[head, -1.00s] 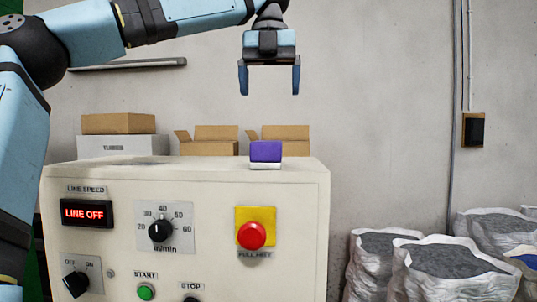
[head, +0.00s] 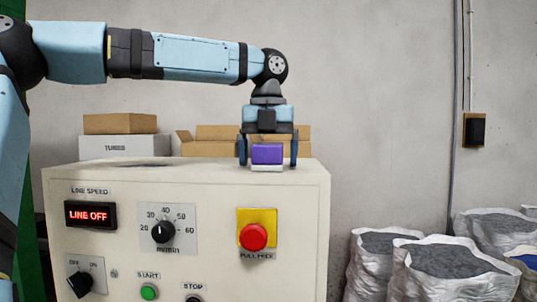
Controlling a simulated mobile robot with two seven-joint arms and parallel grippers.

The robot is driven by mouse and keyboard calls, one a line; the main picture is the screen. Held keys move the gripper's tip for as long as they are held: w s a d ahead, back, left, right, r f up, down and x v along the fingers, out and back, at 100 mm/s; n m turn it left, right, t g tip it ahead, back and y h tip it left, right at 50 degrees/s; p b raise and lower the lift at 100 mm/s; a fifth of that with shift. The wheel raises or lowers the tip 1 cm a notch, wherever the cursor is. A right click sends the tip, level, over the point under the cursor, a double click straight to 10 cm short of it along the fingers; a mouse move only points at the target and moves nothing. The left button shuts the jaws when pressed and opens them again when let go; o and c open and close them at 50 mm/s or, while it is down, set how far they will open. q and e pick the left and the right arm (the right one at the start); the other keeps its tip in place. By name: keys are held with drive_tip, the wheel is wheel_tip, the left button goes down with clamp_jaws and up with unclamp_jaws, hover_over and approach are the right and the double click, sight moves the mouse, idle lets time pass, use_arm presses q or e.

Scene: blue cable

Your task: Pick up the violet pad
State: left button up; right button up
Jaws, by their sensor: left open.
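The violet pad (head: 267,153) sits on a white base on top of the cream control cabinet, above the red button. My left gripper (head: 267,162) points straight down over it. Its two dark blue fingers are open, one on the left and one on the right of the pad. Small gaps show between the fingers and the pad's sides, and the fingertips are close to the cabinet top. My right gripper is not in the picture.
The cream control cabinet (head: 199,209) carries a red stop button (head: 253,236), a speed knob (head: 163,232) and a LINE OFF display (head: 90,214). Cardboard boxes (head: 120,124) stand behind it. Filled sacks (head: 447,259) stand on the right. The cabinet top beside the gripper is clear.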

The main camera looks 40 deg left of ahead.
use_arm(q)
drive_tip(key=c, duration=1.1)
wheel_tip(320, 180, up, 10)
drive_tip(key=shift+r+b, duration=0.1)
drive_tip(key=shift+b, duration=0.2)
drive_tip(key=shift+c, duration=0.2)
drive_tip(key=o, duration=0.5)
drive_tip(key=shift+c, duration=1.4)
drive_tip(key=shift+a, duration=0.1)
